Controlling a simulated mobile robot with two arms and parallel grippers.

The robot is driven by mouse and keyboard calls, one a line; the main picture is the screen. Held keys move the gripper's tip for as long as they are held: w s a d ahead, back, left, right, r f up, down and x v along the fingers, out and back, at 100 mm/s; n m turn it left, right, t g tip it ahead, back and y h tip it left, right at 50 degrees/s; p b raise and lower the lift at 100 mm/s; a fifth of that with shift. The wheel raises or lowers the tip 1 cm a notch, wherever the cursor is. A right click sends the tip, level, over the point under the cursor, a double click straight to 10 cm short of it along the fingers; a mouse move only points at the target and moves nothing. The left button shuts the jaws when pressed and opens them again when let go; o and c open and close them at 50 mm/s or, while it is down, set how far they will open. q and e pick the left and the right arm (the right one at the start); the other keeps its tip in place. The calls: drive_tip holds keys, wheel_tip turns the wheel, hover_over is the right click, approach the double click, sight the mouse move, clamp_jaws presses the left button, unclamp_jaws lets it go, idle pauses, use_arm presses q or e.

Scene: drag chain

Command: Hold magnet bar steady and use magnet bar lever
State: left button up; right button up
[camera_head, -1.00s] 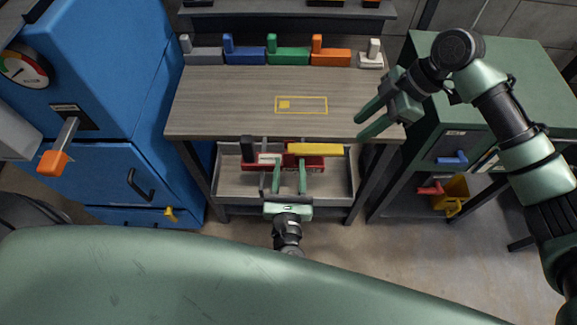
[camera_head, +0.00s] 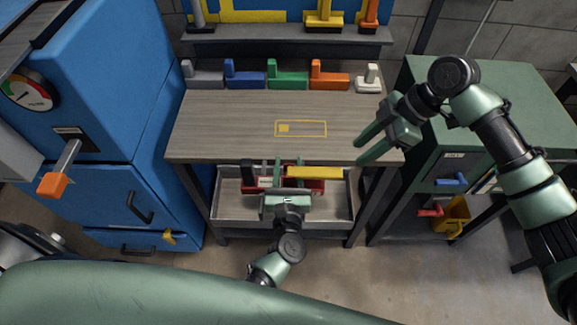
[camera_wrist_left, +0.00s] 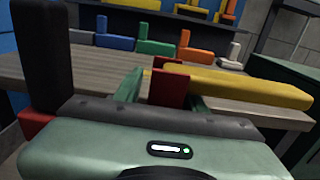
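The magnet bar is a red body (camera_head: 266,184) with a black upright handle (camera_head: 247,173) on its left and a long yellow lever (camera_head: 315,172) to the right. It sits in the grey tray (camera_head: 228,218) under the table's front edge. My left gripper (camera_head: 288,171) reaches over the bar from the front. In the left wrist view its green fingers (camera_wrist_left: 162,98) stand apart either side of a red upright (camera_wrist_left: 170,86), beside the lever's near end (camera_wrist_left: 240,87). The fingertips are partly hidden. My right gripper (camera_head: 367,143) is open and empty above the table's right end.
The wooden tabletop (camera_head: 215,120) carries a yellow outline (camera_head: 301,129) and is otherwise clear in front. Several coloured L-shaped blocks (camera_head: 287,75) line its back. A blue cabinet (camera_head: 95,170) with an orange-tipped lever (camera_head: 54,184) stands left, a green cabinet (camera_head: 490,90) right.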

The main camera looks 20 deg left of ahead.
use_arm(q)
clamp_jaws()
use_arm(e)
drive_tip(key=shift+a+r, duration=0.1)
drive_tip(key=shift+r, duration=0.1)
drive_tip(key=c, duration=0.5)
drive_tip(key=r+h, duration=0.1)
drive_tip(key=r, duration=0.1)
drive_tip(key=a+r, duration=0.1)
drive_tip(key=r, duration=0.1)
drive_tip(key=r+h, duration=0.1)
drive_tip(key=r, duration=0.2)
drive_tip(key=shift+s+a+r+t+h, duration=0.1)
drive_tip(key=shift+s+a+t+h, duration=0.2)
drive_tip(key=shift+a+t, duration=0.1)
clamp_jaws()
drive_tip(key=shift+d, duration=0.1)
